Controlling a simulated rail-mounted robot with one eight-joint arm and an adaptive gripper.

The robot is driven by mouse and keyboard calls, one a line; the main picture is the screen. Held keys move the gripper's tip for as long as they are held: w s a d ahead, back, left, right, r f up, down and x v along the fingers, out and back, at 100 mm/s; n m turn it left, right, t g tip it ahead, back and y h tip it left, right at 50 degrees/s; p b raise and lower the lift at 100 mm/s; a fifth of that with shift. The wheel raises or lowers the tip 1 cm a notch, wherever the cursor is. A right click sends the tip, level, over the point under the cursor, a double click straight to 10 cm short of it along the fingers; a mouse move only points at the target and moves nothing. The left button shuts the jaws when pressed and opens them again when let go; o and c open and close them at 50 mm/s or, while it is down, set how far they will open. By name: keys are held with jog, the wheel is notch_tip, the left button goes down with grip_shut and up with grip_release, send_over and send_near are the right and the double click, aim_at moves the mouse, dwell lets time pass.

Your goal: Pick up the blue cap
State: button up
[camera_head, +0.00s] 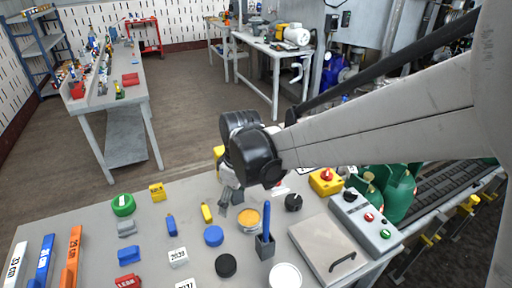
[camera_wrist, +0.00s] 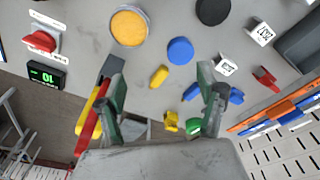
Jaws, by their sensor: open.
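The blue cap (camera_head: 214,236) is a round blue disc lying flat on the grey table, left of the orange disc. It also shows whole in the wrist view (camera_wrist: 180,51), beyond the fingertips and between their lines. My gripper (camera_head: 232,197) is above the table, up and a little right of the cap in the head view. In the wrist view its two fingers (camera_wrist: 161,75) are spread wide with nothing held between them. It is apart from the cap.
Near the cap lie an orange disc (camera_head: 249,221), a black cap (camera_head: 225,265), a yellow piece (camera_head: 207,212) and a blue piece (camera_head: 171,225). A dark upright holder (camera_head: 265,246) stands to the right. A control box (camera_head: 365,212) and conveyor (camera_head: 440,190) are further right.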

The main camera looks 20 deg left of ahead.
jog(key=n, duration=0.2)
send_over(213, 233)
jog(key=d, duration=0.2)
notch_tip(213, 233, down, 2)
jog(key=shift+m, duration=0.3)
jog(key=f+b, duration=0.2)
jog(key=f, duration=0.2)
jog(key=a+f+b, duration=0.1)
jog(key=f+b, duration=0.1)
jog(key=f, duration=0.3)
jog(key=a+f+b, duration=0.1)
jog(key=f+b, duration=0.1)
jog(key=f, duration=0.2)
jog(key=shift+f+b, duration=0.3)
jog(key=shift+b, duration=0.1)
jog(key=shift+c, duration=0.4)
